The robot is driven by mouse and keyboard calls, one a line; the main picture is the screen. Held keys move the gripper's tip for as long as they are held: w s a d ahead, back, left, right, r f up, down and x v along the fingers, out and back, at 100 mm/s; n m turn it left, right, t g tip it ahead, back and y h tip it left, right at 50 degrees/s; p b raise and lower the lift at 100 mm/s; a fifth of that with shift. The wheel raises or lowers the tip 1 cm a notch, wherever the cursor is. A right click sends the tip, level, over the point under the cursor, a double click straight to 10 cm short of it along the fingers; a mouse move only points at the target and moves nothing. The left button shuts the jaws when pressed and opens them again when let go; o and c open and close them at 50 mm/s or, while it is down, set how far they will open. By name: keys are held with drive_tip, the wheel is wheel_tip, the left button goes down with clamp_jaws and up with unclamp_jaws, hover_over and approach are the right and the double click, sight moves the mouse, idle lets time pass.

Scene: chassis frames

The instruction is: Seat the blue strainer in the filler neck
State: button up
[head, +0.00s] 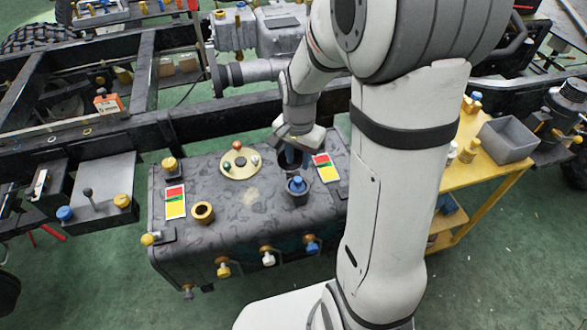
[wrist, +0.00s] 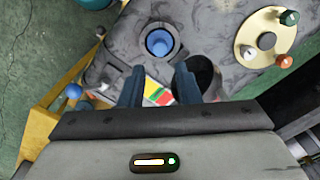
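A blue round piece that looks like the strainer (head: 297,184) sits inside a dark round collar on top of the dark tank. In the wrist view the strainer (wrist: 159,42) shows from above, ringed by the collar, which appears to be the filler neck (wrist: 174,53). I cannot tell how deep it sits. My gripper (wrist: 159,68) is open and empty, its two dark fingers apart just beyond the collar. In the head view my gripper (head: 291,150) is above the tank, behind the strainer. A dark open cylinder (wrist: 201,80) is beside the right finger.
A cream disc with coloured knobs (head: 240,162), a yellow ring (head: 203,212) and coloured labels (head: 326,168) are on the tank top (head: 245,200). A yellow bench (head: 487,173) with a grey bin (head: 507,140) stands at right. Black frame rails (head: 200,120) run behind the tank.

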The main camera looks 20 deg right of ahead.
drive_tip(key=s+a+r+n+t, duration=0.1)
drive_tip(key=s+r+n+t, duration=0.1)
drive_tip(key=s+r+n, duration=0.7)
drive_tip(key=s+r, duration=0.2)
drive_tip(key=s, duration=0.2)
drive_tip(key=shift+s+a, duration=0.15)
drive_tip(key=shift+s, duration=0.2)
drive_tip(key=shift+r+p, duration=0.1)
drive_tip(key=shift+p, duration=0.2)
